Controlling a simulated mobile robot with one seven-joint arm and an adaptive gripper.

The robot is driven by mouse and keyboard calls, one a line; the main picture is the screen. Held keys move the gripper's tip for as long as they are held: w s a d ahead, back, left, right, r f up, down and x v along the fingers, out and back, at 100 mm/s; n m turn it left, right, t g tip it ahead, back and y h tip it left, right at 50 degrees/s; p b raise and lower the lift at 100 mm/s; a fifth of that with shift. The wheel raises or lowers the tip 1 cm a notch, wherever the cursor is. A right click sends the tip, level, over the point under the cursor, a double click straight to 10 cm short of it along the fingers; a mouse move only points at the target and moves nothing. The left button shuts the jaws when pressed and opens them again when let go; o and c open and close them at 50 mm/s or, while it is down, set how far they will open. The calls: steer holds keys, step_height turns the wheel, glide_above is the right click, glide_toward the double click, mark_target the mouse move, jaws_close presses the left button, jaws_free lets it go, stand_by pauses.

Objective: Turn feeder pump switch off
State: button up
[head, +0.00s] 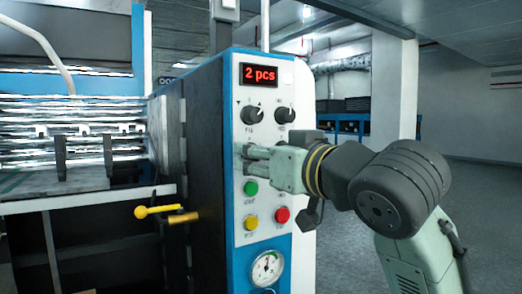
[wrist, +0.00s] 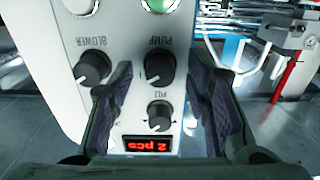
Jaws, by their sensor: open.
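The control panel (head: 268,135) faces my gripper (head: 247,157), whose fingertips are at its left side, below the upper row of knobs. In the wrist view the panel appears upside down. The black knob labelled PUMP (wrist: 159,69) lies between the open fingers of my gripper (wrist: 163,80), with a gap visible on each side. In the head view my gripper hides the pump knob.
A small knob (wrist: 159,116) and the red "2 pcs" display (wrist: 146,144) are near the fingers. Green (head: 251,188), red (head: 282,215) and yellow (head: 251,222) buttons sit below, above a gauge (head: 267,269). A yellow lever (head: 158,210) sticks out at left. Floor at right is clear.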

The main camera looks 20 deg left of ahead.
steer(key=shift+a, duration=0.1)
steer(key=shift+c, duration=0.4)
jaws_close()
